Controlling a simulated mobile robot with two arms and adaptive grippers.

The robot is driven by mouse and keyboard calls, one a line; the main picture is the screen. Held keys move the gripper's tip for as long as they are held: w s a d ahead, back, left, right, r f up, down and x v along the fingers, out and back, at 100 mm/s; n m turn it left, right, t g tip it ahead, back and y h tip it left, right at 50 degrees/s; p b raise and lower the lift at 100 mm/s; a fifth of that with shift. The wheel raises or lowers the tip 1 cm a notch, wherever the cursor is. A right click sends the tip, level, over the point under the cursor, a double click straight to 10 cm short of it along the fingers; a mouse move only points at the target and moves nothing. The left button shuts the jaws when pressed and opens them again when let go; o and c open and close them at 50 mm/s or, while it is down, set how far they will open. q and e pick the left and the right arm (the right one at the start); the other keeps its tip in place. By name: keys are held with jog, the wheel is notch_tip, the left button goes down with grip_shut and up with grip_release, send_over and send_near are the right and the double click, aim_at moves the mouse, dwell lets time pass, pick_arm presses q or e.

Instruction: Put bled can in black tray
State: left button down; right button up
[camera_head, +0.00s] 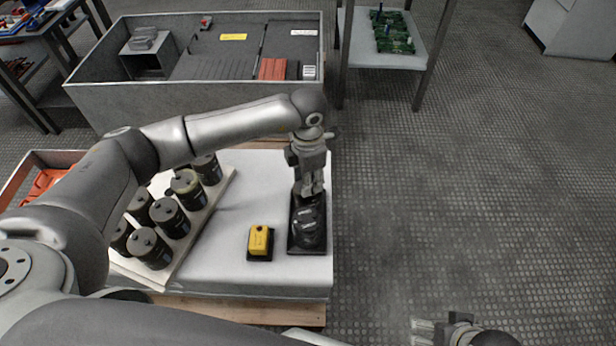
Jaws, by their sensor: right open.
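Several black cans (171,217) stand upright in rows on a pale board (200,228) at the left of the white table. The black tray (308,250) lies at the table's right edge, with dark, shiny can-like items (308,222) in it. I cannot tell which can is the bled one. My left gripper (309,190) points down over the far end of the tray, close to the dark items. Its fingers are small and partly overlap the tray, so its opening is unclear. My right gripper (418,330) is open and empty above the floor at the bottom edge.
A yellow device (259,241) on a black base sits left of the tray. A grey open cabinet (195,100) stands behind the table. A shelf with green boards (393,33) is at the back. The floor at right is clear.

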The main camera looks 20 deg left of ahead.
dwell(0.4)
dwell(0.4)
pick_arm(q)
jog(key=c, duration=1.1)
grip_release()
jog(key=shift+o, duration=1)
jog(key=shift+f, duration=0.1)
notch_tip(320, 180, up, 12)
